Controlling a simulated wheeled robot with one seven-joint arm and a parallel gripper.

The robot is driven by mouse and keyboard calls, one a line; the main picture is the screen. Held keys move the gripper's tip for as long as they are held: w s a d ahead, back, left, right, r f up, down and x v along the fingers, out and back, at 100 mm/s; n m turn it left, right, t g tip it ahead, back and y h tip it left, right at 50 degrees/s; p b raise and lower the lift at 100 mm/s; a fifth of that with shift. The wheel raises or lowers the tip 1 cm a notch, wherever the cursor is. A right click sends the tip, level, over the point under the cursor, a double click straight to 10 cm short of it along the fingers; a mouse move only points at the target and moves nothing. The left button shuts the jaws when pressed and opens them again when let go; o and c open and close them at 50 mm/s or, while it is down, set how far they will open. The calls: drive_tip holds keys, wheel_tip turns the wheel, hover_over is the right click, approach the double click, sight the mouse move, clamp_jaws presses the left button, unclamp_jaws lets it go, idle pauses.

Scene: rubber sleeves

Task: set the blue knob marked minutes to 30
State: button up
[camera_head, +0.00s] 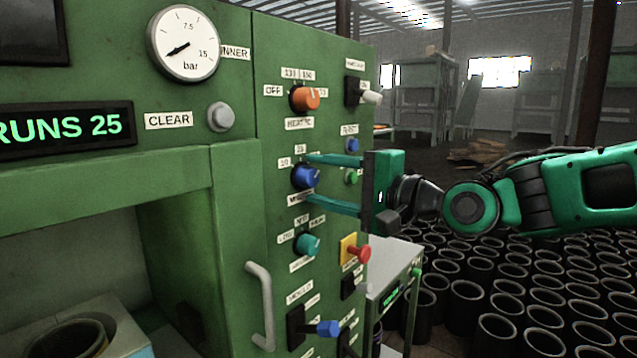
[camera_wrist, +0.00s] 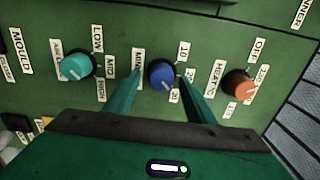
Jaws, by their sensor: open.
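The blue minutes knob (camera_head: 305,177) is on the green panel, between the orange heat knob and the teal knob. I cannot tell exactly which mark the knob points to.
The orange heat knob (camera_head: 305,98) sits above and the teal knob (camera_head: 307,244) below. A red button (camera_head: 359,253) on a yellow plate and a black switch (camera_head: 357,91) are nearby. A grey handle (camera_head: 262,305) sticks out at lower left. Many black sleeves (camera_head: 497,331) cover the floor.

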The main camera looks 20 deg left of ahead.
drive_tip(key=v, duration=1)
drive_tip(key=shift+d, duration=0.2)
drive_tip(key=shift+w, duration=0.15)
